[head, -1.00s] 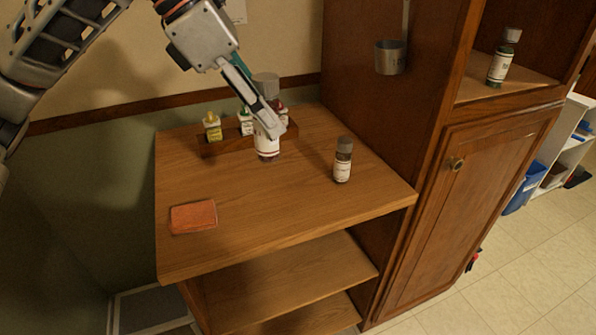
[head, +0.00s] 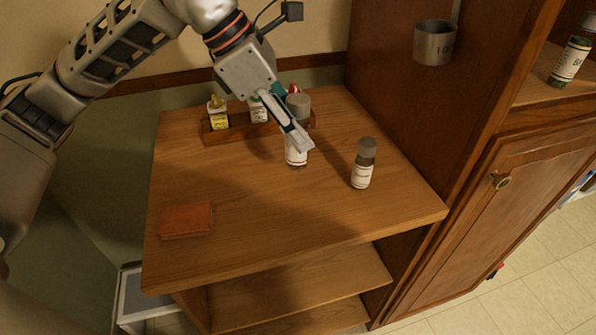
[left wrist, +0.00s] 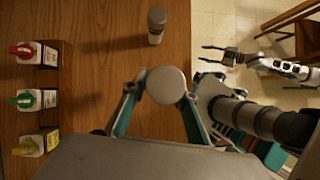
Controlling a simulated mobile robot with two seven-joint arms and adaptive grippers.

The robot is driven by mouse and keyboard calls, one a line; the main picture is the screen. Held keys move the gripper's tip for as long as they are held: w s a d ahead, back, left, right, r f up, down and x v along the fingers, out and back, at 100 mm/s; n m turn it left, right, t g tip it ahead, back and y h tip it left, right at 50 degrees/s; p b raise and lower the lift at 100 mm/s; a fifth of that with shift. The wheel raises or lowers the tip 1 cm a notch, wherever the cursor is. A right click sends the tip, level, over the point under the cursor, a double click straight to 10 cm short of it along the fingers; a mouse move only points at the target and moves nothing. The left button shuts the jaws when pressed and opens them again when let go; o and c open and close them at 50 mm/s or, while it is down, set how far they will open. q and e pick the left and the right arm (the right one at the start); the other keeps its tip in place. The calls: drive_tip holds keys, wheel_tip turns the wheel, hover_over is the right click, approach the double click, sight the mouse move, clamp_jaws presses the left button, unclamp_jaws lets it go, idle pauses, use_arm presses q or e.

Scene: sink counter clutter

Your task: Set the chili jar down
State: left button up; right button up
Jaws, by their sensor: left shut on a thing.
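My left gripper (head: 300,141) is shut on a jar with a grey lid and white label, taken as the chili jar (head: 297,158). The jar is upright at the counter, just in front of the bottle rack; I cannot tell whether its base touches the wood. Its label is too small to read and partly covered by the finger. In the left wrist view the round grey lid (left wrist: 166,85) sits between the fingers. My right gripper (left wrist: 213,54) shows only in the left wrist view, open and empty, over the floor.
A similar jar (head: 362,165) stands to the right on the counter (head: 255,205). The wooden rack (head: 228,135) behind holds several small bottles. A reddish-brown block (head: 186,220) lies front left. A metal cup (head: 435,43) hangs on the cabinet side. The counter's front middle is clear.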

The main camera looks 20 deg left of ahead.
use_arm(q)
wheel_tip(320, 180, down, 10)
idle(0.5)
drive_tip(key=shift+f+b, duration=0.1)
drive_tip(key=shift+b, duration=0.2)
drive_tip(key=o, duration=1.2)
drive_tip(key=v, duration=1.2)
